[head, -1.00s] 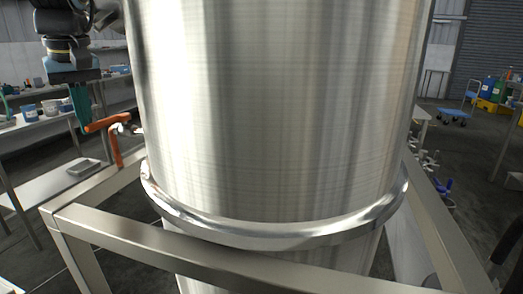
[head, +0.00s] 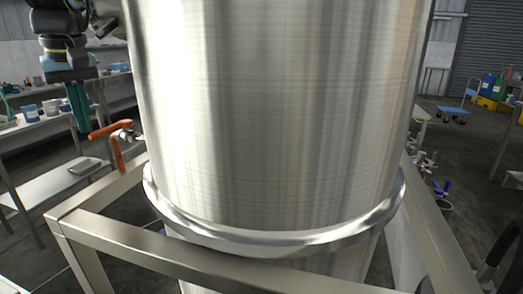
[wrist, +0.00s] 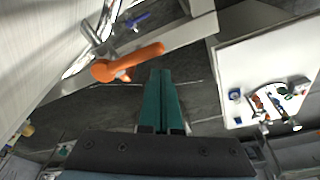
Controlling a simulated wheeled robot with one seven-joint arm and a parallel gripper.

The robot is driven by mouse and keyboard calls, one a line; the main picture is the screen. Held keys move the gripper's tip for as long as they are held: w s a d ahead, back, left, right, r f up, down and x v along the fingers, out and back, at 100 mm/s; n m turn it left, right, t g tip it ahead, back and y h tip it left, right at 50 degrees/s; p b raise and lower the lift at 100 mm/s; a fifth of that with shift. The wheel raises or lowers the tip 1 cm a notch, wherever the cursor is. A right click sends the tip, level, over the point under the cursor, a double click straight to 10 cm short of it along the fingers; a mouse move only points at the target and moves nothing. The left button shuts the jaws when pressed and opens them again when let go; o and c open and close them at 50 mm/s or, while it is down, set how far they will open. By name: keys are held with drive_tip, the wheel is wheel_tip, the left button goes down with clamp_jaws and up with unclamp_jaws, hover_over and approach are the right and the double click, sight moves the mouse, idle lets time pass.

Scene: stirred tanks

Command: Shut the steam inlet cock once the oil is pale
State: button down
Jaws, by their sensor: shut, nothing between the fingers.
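A cock with an orange handle (head: 108,130) sits on a metal fitting at the left side of the large steel tank (head: 265,110). In the wrist view the orange handle (wrist: 128,62) lies slantwise, just beyond my fingertips. No label shows whether this is the steam inlet cock. My gripper (head: 85,129) has teal fingers pointing down, beside the handle's left end; I cannot tell whether they touch it. The wrist view shows my gripper (wrist: 160,72) with its fingers together and nothing between them. The oil is hidden inside the tank.
A steel frame rail (head: 190,262) runs around the tank. A blue-handled valve (head: 441,187) is at the right of the tank; a blue handle (wrist: 138,20) also shows in the wrist view. Benches with containers stand at the left.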

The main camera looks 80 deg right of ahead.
wheel_tip(320, 180, up, 5)
drive_tip(key=p, duration=0.4)
idle(0.3)
idle(0.4)
drive_tip(key=w+a+f+n, duration=0.1)
drive_tip(key=w+a+f, duration=0.2)
drive_tip(key=w+a, duration=0.35)
drive_tip(key=w+a+f+n, duration=0.1)
drive_tip(key=w+a+f, duration=0.3)
drive_tip(key=a, duration=0.6)
drive_tip(key=w+a+f+n, duration=0.1)
drive_tip(key=w+a+f, duration=0.2)
drive_tip(key=w+a, duration=0.35)
drive_tip(key=s+a+f, duration=0.3)
drive_tip(key=a, duration=0.5)
drive_tip(key=s+a+f+n, duration=0.1)
drive_tip(key=s+a+f, duration=0.2)
drive_tip(key=a, duration=0.6)
drive_tip(key=s+a+f+n+y, duration=0.1)
drive_tip(key=s+a+f, duration=0.2)
drive_tip(key=a, duration=0.5)
drive_tip(key=shift+a+f, duration=0.15)
drive_tip(key=shift+a, duration=0.25)
